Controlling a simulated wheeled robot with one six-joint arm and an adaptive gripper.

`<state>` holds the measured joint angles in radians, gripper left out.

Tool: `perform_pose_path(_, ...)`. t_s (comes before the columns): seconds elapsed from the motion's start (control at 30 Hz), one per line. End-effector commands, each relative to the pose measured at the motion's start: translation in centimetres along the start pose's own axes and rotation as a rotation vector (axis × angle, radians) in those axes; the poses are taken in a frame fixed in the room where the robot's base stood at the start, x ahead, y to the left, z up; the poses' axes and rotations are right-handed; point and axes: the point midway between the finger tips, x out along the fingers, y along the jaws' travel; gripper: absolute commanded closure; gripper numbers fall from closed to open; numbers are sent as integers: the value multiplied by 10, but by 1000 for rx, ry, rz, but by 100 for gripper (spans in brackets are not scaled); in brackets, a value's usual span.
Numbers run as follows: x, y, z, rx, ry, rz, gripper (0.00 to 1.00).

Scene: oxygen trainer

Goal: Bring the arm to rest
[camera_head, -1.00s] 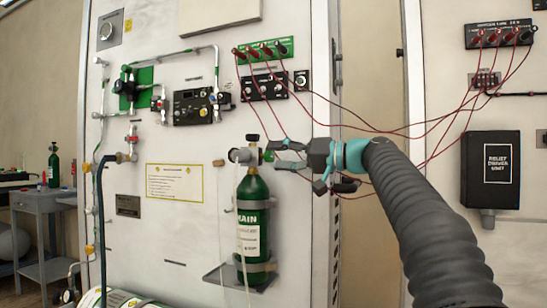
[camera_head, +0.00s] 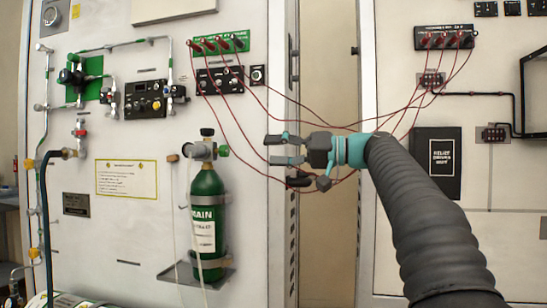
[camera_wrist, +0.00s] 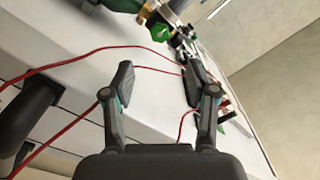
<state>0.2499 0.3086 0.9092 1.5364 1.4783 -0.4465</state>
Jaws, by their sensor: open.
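My gripper (camera_head: 277,150) is open and empty in the head view, at the end of my grey-sleeved arm. It points left, in front of the gap between the two panels, with red cables passing close to it. In the wrist view its two fingers (camera_wrist: 158,85) are spread apart with nothing between them. The green oxygen cylinder (camera_head: 208,215) with its valve stands to the left of the fingertips, clear of them. I cannot tell whether any cable touches the gripper.
Red cables (camera_head: 270,110) run from the left panel's green socket strip (camera_head: 222,46) to the right panel's socket block (camera_head: 445,37). A black relief unit box (camera_head: 437,163) hangs right of my arm. The cylinder rests on a small shelf (camera_head: 180,275).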

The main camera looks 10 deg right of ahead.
Motion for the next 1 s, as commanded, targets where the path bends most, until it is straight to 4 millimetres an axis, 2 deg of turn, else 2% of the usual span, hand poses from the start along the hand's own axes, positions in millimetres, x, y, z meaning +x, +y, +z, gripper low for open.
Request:
perform_pose_path(0.23,2,-1,5,15,-7,26,43)
perform_pose_path(0.37,6,0,27,66,-33,128,43)
perform_pose_path(0.5,5,6,73,141,-79,303,43)
perform_pose_path(0.67,-9,16,138,201,-135,511,43)
perform_pose_path(0.87,-43,27,229,229,-211,761,43)
perform_pose_path(1.0,-76,35,296,216,-268,926,43)
